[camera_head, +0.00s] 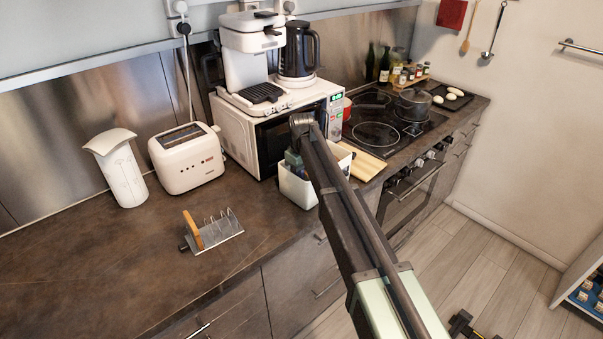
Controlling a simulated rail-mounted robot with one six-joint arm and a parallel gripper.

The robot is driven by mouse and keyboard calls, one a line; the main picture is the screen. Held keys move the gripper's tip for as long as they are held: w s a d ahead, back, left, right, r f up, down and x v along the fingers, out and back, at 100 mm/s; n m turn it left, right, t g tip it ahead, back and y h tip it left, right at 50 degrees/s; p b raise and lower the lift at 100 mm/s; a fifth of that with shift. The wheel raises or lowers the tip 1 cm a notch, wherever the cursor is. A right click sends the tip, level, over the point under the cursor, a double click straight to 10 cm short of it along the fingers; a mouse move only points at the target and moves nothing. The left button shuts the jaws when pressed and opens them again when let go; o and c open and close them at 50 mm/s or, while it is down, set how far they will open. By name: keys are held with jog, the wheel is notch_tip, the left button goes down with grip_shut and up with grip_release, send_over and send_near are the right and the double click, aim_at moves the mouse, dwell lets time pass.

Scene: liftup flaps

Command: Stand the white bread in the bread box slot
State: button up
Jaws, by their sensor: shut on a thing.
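A grey metal rack (222,232) with several thin upright dividers stands on the counter at the left front. A brown, slice-shaped piece (193,230) stands upright at its left end, and the slots to the right look empty. I cannot make out a separate white bread slice. Two pale oval pieces (453,95) lie on a dark tray at the far right of the counter; I cannot tell what they are. My arm crosses the middle of the view from the bottom right.
A white toaster (186,158) and a white jug (118,170) stand behind the rack. A white open container (297,190) stands right of it, partly hidden by my arm. A microwave (240,135) and hob (385,130) are further back. The left front counter is clear.

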jog(key=o, duration=0.8)
notch_tip(320, 180, up, 11)
jog(key=p, duration=1.1)
jog(key=shift+r, duration=0.1)
jog(key=shift+f, duration=0.2)
